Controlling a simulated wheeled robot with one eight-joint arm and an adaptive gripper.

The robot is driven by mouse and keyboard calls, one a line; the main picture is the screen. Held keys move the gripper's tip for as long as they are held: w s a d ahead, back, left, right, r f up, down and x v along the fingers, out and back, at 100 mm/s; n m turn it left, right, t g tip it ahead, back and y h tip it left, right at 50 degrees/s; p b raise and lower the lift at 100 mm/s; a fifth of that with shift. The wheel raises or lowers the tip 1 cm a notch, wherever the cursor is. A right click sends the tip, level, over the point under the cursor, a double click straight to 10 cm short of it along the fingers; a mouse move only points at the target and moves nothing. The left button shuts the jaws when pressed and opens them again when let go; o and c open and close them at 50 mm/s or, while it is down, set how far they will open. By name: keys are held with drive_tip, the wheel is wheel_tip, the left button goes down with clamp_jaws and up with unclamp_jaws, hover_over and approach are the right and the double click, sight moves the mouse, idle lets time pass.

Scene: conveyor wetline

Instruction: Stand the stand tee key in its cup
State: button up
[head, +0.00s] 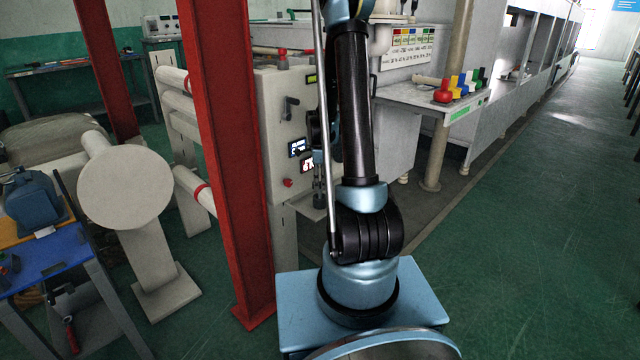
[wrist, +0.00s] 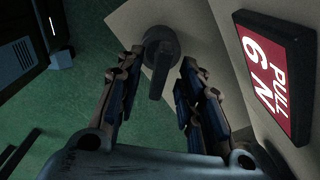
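My gripper (head: 319,198) points down beside the front of the beige cabinet in the head view, partly behind my arm. In the wrist view my gripper (wrist: 161,62) has its two fingers spread apart. A dark round piece with a short bar (wrist: 156,82) shows between and beyond the fingertips, over a beige plate. The bar does not visibly touch either finger. I cannot tell whether this piece is the tee key, its cup, or both. No other tee key or cup is clearly identifiable in the head view.
The beige cabinet (head: 275,130) carries a dark lever (head: 289,107). A red post (head: 228,150) stands left of my arm. A shelf with coloured knobs (head: 425,99) is at right; the green floor (head: 530,230) there is clear.

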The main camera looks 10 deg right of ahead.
wheel_tip(320, 180, up, 11)
drive_tip(key=shift+a+r, duration=0.2)
idle(0.4)
drive_tip(key=s+r+n+t, duration=0.1)
drive_tip(key=s+r+n, duration=0.3)
drive_tip(key=s, duration=0.5)
drive_tip(key=s+r+n, duration=0.3)
drive_tip(key=s+n, duration=0.2)
drive_tip(key=s, duration=0.4)
drive_tip(key=s+f+n, duration=0.3)
drive_tip(key=s+n, duration=0.2)
drive_tip(key=s, duration=0.3)
drive_tip(key=s+f+n+t, duration=0.1)
drive_tip(key=s+f+n, duration=0.2)
drive_tip(key=s+n, duration=0.3)
drive_tip(key=shift+s+d, duration=0.3)
drive_tip(key=shift+s, duration=1)
